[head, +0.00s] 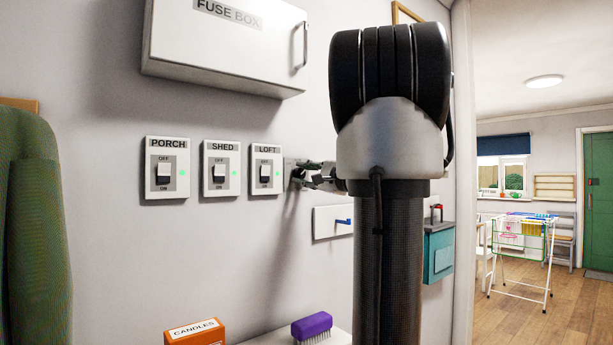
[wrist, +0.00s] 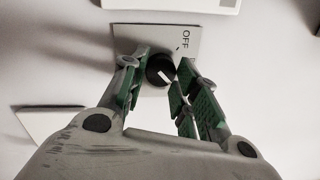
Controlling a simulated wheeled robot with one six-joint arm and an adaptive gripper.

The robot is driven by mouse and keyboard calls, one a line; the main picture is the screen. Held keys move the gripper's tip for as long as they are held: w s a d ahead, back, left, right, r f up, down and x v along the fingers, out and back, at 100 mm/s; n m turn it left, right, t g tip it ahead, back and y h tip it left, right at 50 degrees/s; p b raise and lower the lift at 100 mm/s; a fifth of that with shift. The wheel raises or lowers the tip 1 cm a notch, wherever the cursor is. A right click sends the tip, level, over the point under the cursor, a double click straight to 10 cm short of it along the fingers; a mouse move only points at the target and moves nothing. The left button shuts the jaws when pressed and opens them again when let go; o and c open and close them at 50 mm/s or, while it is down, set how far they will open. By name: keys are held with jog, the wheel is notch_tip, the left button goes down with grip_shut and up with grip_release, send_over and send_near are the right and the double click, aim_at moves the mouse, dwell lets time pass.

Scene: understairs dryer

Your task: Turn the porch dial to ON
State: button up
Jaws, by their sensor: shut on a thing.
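A round black dial (wrist: 160,70) with a white pointer line sits on a pale plate (wrist: 145,40) in the wrist view. "OFF" is printed near the plate's right edge; no ON mark is visible. The pointer slants to the lower right, away from "OFF". My gripper (wrist: 160,82) is shut on the dial, its green-padded fingers either side. The label PORCH is on a rocker switch (head: 166,168) at the left; no name for the dial is readable.
The shed switch (head: 220,168) and loft switch (head: 266,169) are left of the dial, with green lights lit. A fuse box (head: 225,45) hangs above. A small panel with a blue lever (head: 335,221) is below. An orange candles box (head: 195,333) and purple brush (head: 312,325) stand lower.

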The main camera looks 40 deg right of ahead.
jog(key=shift+f, duration=0.1)
dwell(0.3)
jog(key=o, duration=1)
jog(key=s, duration=0.8)
jog(key=s+f, duration=0.1)
jog(key=s, duration=0.3)
jog(key=shift+d, duration=0.4)
